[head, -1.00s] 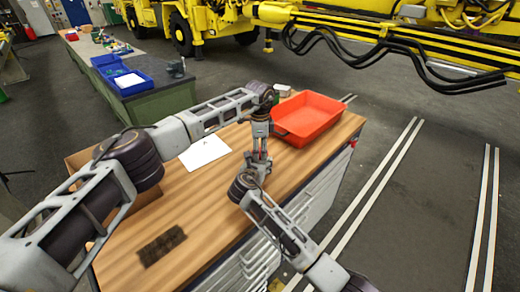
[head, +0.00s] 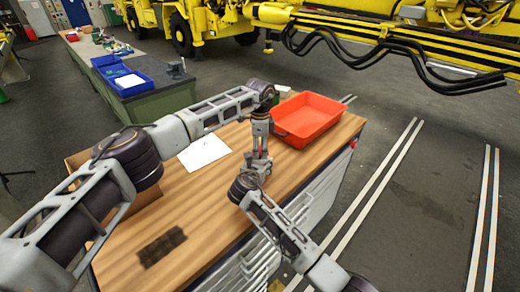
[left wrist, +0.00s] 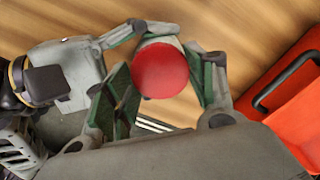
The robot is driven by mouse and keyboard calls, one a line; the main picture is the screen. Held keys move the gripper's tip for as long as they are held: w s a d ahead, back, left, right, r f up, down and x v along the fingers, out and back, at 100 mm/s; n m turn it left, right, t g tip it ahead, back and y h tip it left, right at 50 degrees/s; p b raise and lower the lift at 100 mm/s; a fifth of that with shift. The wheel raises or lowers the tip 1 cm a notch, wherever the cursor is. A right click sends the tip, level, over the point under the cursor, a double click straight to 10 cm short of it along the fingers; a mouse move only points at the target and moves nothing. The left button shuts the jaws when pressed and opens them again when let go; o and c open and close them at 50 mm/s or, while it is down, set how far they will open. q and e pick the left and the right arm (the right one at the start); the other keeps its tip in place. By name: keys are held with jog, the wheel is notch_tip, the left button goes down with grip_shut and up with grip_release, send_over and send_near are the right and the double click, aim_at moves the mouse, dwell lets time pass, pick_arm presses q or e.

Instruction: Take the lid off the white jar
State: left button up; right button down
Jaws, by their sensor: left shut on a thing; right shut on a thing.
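The round red lid (left wrist: 160,71) sits between the green-padded fingers of my left gripper (left wrist: 163,85), which is shut on it. A thin pale strip of the white jar (left wrist: 158,41) shows past the lid's edge; the rest is hidden under the lid and fingers. In the head view my left gripper (head: 261,148) points down over the table, hiding most of the jar. My right gripper (head: 258,166) meets it from below, low over the table, and is shut on the jar. Whether the lid still touches the jar cannot be told.
The wooden table (head: 205,205) carries a red tray (head: 308,119) just right of the grippers. A white sheet (head: 203,152) lies to the left. A dark brush-like block (head: 162,247) lies near the front. An open cardboard box (head: 82,158) stands behind my left arm. The middle front is clear.

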aim_at(260, 151)
pick_arm(q)
jog(key=shift+r, duration=0.65)
dwell(0.3)
jog(key=shift+r, duration=2)
pick_arm(e)
jog(key=shift+c, duration=1.6)
grip_release()
jog(key=shift+s, duration=0.1)
jog(key=shift+v, duration=5.9)
jog(key=shift+a, duration=0.1)
